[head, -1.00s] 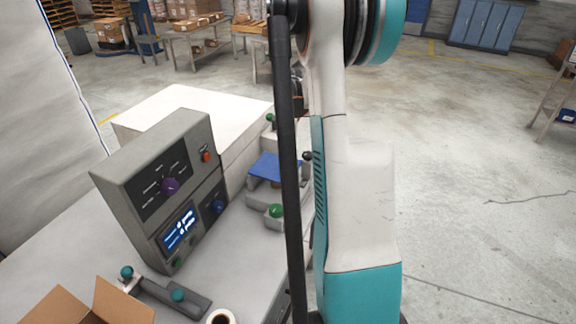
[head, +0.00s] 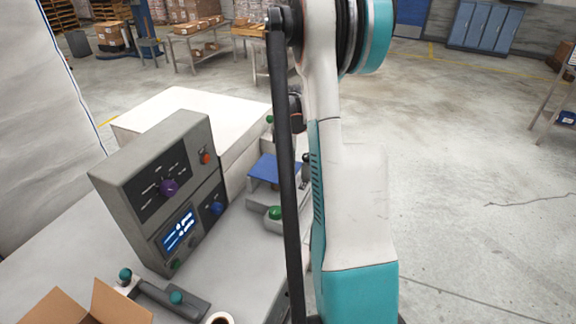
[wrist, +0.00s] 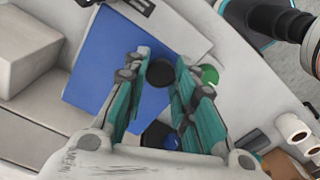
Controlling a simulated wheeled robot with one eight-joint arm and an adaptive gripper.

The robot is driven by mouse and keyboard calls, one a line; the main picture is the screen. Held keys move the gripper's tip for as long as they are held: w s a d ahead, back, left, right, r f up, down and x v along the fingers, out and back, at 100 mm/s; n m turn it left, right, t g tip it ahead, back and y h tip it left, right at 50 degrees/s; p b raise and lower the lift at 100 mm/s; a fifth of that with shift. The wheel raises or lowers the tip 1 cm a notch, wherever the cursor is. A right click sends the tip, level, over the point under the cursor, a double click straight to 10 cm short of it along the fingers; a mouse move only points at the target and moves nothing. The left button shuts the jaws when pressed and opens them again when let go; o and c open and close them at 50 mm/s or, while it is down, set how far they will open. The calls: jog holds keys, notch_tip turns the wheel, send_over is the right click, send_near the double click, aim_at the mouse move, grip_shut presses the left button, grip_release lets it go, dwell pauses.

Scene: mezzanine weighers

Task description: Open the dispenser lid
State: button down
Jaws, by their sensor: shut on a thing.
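The dispenser with a flat blue panel (head: 264,167), which looks like its lid, stands on the grey bench beyond the control box. The same blue panel (wrist: 100,62) fills the left middle of the wrist view. A round black knob (wrist: 160,73) is at the panel's right side. My gripper (wrist: 160,78), with teal and grey fingers, is shut on the black knob, one finger on each side. In the head view my arm hides the gripper and part of the dispenser. I cannot tell the panel's exact tilt.
A green knob (head: 275,212) is in front of the dispenser. A cardboard box (head: 100,304) and a white roll (head: 219,318) are nearer. Open floor lies right.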

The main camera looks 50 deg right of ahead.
jog(key=shift+w+a+r+g, duration=0.1)
jog(key=shift+w+r+g, duration=0.15)
jog(key=shift+r+g, duration=0.2)
jog(key=shift+w+a+r+g, duration=0.1)
jog(key=shift+w+r+g, duration=0.2)
jog(key=shift+r, duration=0.2)
jog(key=r+g, duration=0.1)
jog(key=w+r, duration=0.1)
jog(key=w+r+g+h, duration=0.1)
jog(key=shift+a+g, duration=0.25)
jog(key=shift+g, duration=0.1)
jog(key=shift+w+a+r+g+h, duration=0.2)
jog(key=shift+w+r+g+h, duration=0.05)
jog(key=shift+w+r+g, duration=0.45)
jog(key=shift+w+a+r+g+h, duration=0.15)
jog(key=shift+w+r+g+h, duration=0.1)
jog(key=shift+w+r+g, duration=0.4)
jog(key=shift+f, duration=0.2)
jog(key=shift+s, duration=0.1)
jog(key=c, duration=1.3)
grip_release()
notch_tip(320, 180, up, 10)
send_over(279, 173)
jog(key=w, duration=0.2)
jog(key=shift+w+a, duration=0.2)
jog(key=shift+a, duration=0.15)
